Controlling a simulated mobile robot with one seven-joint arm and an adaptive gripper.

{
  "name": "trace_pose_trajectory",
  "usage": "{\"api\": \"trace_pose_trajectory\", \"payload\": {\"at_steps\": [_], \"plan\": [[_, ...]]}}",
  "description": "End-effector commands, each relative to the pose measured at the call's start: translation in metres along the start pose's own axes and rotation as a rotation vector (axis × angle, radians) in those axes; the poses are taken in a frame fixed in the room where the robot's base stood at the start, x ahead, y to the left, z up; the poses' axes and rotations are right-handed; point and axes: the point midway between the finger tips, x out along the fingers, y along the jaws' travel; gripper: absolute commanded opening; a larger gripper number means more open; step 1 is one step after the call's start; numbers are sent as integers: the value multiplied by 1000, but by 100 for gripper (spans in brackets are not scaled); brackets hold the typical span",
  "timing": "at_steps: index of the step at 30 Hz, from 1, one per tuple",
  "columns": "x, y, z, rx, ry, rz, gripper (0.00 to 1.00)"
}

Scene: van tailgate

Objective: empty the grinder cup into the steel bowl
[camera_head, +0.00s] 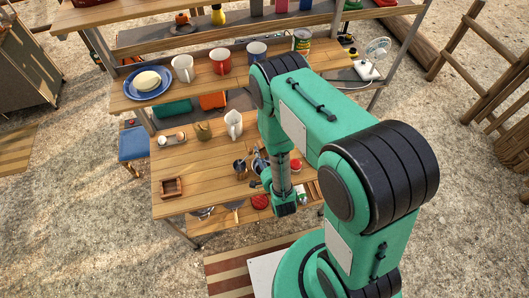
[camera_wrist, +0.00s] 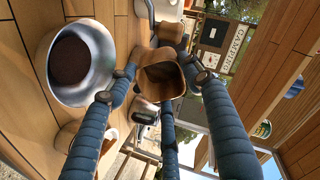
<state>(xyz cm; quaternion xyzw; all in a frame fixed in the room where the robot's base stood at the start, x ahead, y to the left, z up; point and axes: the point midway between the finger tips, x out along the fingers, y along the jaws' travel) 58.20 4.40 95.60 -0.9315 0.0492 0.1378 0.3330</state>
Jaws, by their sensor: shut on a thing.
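In the wrist view, the grinder cup (camera_wrist: 172,91) is a tan, wood-coloured cup with a dark inside, held between the fingertips of my gripper (camera_wrist: 160,74). Its mouth shows towards the camera; I cannot tell its exact tilt or whether anything is left inside. The steel bowl (camera_wrist: 103,92) stands on the wooden table to the left of the cup in that view, close to one finger. Dark brown grounds (camera_wrist: 75,62) lie in the bowl. In the head view, my gripper is over the lower table, largely hidden by my arm, and the cup cannot be made out.
Mugs and a blue plate (camera_head: 140,91) stand on the shelf above. The table's left middle is clear.

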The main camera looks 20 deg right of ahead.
Motion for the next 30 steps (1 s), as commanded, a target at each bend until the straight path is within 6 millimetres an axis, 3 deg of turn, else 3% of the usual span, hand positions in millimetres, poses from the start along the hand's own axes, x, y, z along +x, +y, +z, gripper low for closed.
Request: {"api": "trace_pose_trajectory", "payload": {"at_steps": [30], "plan": [[6, -15, -18, 1, -353, 290, 23]]}}
